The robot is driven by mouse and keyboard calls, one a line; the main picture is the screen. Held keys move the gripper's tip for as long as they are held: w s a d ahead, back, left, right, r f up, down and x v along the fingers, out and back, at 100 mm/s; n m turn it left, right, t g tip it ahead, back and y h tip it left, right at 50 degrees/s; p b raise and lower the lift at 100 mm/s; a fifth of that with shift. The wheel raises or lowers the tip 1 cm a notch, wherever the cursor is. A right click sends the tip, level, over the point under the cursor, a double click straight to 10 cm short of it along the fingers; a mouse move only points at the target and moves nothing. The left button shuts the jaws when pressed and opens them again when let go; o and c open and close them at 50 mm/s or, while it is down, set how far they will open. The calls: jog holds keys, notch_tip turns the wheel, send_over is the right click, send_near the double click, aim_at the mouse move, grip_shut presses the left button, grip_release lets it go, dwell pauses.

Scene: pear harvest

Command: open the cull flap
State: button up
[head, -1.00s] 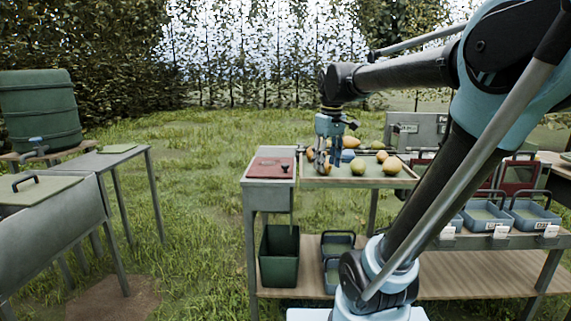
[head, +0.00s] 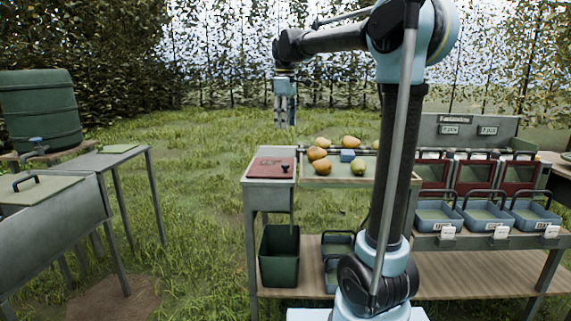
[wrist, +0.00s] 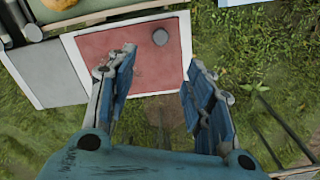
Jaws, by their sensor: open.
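The cull flap (head: 268,168) is a red panel with a dark knob (head: 285,168), lying flat and closed in the top of the grey stand at the left end of the bench. In the wrist view the red flap (wrist: 125,55) lies below my fingers, and its round knob (wrist: 160,37) shows just beyond the gap between them. My gripper (head: 286,124) is open and empty, pointing down, above and apart from the flap. In the wrist view the blue-padded fingers of my gripper (wrist: 160,70) are spread wide. Nothing of the flap is held.
Labelled blue trays (head: 436,215) line the bench at right. A green barrel (head: 40,110) and grey tables are at left, with open grass between.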

notch_tip(320, 180, down, 16)
dwell(0.6)
grip_shut()
